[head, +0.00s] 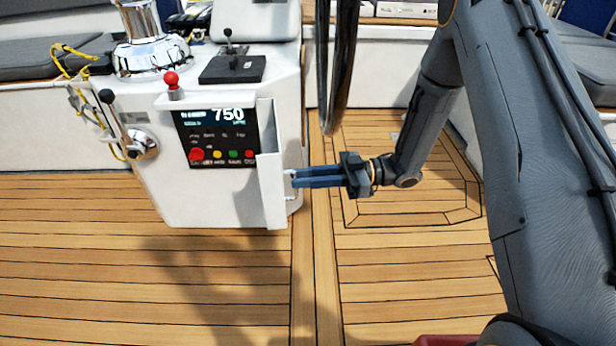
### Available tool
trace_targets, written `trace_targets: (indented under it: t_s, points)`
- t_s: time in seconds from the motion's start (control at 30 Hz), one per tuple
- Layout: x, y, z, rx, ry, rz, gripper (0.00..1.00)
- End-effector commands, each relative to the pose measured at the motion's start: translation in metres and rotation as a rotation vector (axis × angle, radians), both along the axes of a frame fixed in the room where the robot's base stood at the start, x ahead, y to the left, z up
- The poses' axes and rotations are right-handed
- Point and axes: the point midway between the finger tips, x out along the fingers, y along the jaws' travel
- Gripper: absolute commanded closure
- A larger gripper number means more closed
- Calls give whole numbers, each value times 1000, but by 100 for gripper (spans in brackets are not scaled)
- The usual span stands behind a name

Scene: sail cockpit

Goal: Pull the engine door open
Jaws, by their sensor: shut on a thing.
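The engine door (271,185) is a white panel on the right side of the white console (190,198). It stands swung out from the console, beside the engine panel (215,138) with its 750 readout and coloured buttons. My gripper (292,180) comes from the right, with its blue fingers shut on the small handle (290,186) at the door's right side. The fingers partly cover the handle. The door's hinge is hidden.
A red-knobbed lever (172,84), a black throttle lever (231,65) and a chrome winch (146,42) are on the console. A dark wheel (338,65) hangs close above my wrist. The teak deck in front is clear.

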Motion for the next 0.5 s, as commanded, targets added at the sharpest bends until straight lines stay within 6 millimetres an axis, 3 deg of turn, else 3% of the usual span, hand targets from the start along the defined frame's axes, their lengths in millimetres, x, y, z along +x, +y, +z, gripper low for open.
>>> trace_targets:
  t_s: [0.03,0.2,0.23,0.5]
  points:
    - [13,1,2,-2,-18,-26,100]
    - [13,0,3,-2,-19,-28,100]
    - [13,0,3,-2,-18,-27,85]
    - [13,-2,3,0,-16,-29,85]
